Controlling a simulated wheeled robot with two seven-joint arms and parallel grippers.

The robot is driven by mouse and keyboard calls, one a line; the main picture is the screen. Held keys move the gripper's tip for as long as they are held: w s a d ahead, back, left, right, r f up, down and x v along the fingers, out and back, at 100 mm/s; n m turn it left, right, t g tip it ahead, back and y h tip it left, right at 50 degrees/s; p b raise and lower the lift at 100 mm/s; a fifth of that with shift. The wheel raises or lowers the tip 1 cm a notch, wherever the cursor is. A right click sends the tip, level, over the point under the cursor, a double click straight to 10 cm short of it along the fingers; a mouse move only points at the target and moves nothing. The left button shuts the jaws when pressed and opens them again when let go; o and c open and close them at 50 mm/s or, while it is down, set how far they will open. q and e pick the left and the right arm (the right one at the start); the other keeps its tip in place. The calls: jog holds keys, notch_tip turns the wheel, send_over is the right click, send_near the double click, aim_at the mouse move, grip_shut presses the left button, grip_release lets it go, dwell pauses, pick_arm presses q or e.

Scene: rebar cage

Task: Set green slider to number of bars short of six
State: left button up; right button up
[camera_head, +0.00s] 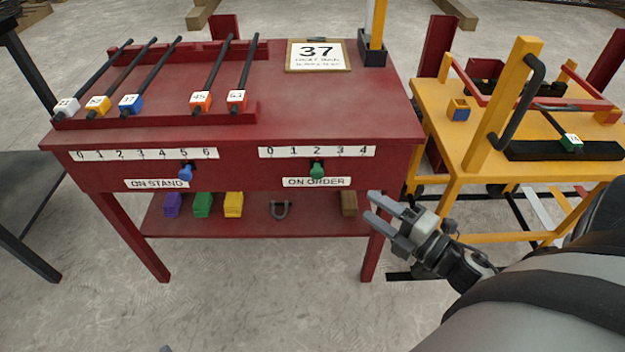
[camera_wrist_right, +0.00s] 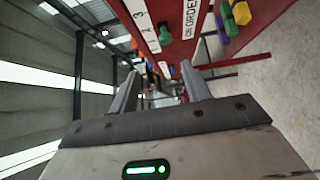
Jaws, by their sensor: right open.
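The green slider (camera_head: 317,170) sits under the 2 on the ON ORDER scale (camera_head: 318,152) on the red bench front; it also shows in the right wrist view (camera_wrist_right: 165,34). The blue slider (camera_head: 185,172) sits near the 5 on the ON STAND scale. Several tagged bars lie on the bench rack (camera_head: 160,119), with a wide gap between the blue-tagged bar (camera_head: 148,84) and an orange-tagged one (camera_head: 212,76). My right gripper (camera_head: 373,208) is open and empty, below and right of the green slider, apart from it. A small grey tip at the bottom edge may be my left gripper.
A board reading 37 (camera_head: 318,55) stands on the bench top. Coloured blocks (camera_head: 203,204) and a shackle (camera_head: 281,209) lie on the lower shelf. A yellow cart (camera_head: 480,120) with a green-tagged bar (camera_head: 571,142) stands right. The floor before the bench is clear.

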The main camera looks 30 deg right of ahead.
aim_at(320, 176)
pick_arm(q)
jog(key=shift+w+f+b, duration=0.25)
jog(key=shift+f+b, duration=0.2)
jog(key=shift+f, duration=0.1)
pick_arm(e)
jog(key=x, duration=1)
jog(key=f+x, duration=0.1)
jog(key=x, duration=0.5)
jog(key=shift+a+f, duration=0.15)
